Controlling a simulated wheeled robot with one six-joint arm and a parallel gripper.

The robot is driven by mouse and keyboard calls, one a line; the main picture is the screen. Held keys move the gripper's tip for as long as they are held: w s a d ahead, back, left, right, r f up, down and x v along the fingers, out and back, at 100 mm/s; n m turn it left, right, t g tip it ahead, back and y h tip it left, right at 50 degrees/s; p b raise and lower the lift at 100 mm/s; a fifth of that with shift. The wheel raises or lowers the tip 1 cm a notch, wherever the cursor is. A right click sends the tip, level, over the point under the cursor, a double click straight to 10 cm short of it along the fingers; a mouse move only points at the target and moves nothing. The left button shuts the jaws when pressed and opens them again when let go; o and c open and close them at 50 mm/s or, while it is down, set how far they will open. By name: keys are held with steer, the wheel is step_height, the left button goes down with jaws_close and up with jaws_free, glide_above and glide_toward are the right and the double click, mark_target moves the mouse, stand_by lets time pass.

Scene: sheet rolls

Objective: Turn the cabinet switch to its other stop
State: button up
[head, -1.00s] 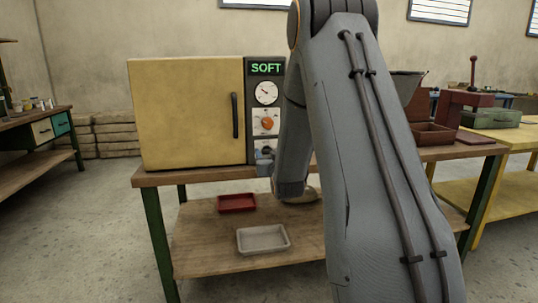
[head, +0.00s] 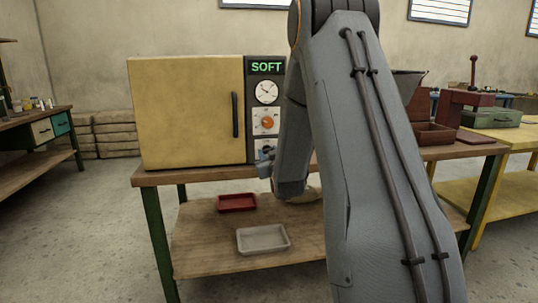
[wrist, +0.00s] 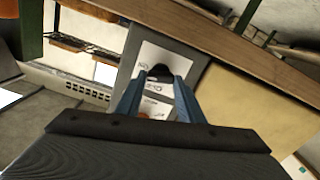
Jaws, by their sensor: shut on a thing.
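The yellow cabinet (head: 188,112) stands on a workbench, with a dark control panel on its right side. The lowest white plate on that panel (head: 258,146) carries the cabinet switch and is partly covered by my gripper (head: 265,160). In the wrist view, the dark switch knob (wrist: 160,70) sits between the two blue fingertips of my gripper (wrist: 160,79), which are shut on it. Printed marks show on the white plate around it, but I cannot read the switch's angle.
Above the switch are an orange knob (head: 267,122), a round dial (head: 265,92) and a green "SOFT" display (head: 267,67). A red tray (head: 237,203) and a pale tray (head: 263,240) lie on the lower shelf. The bench edge (head: 200,175) runs just below the panel.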

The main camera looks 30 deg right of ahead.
steer(key=n+b, duration=0.1)
steer(key=n, duration=0.6)
steer(key=shift+a+f, duration=0.1)
steer(key=shift+a, duration=0.05)
steer(key=n+b, duration=0.1)
steer(key=n, duration=0.2)
steer(key=shift+w+n, duration=0.1)
steer(key=shift+n, duration=0.3)
steer(key=shift+f+n+b, duration=0.1)
steer(key=shift+n+b, duration=0.3)
steer(key=shift+n, duration=1.6)
steer(key=o, duration=1.1)
steer(key=shift+a, duration=0.15)
steer(key=shift+c, duration=0.2)
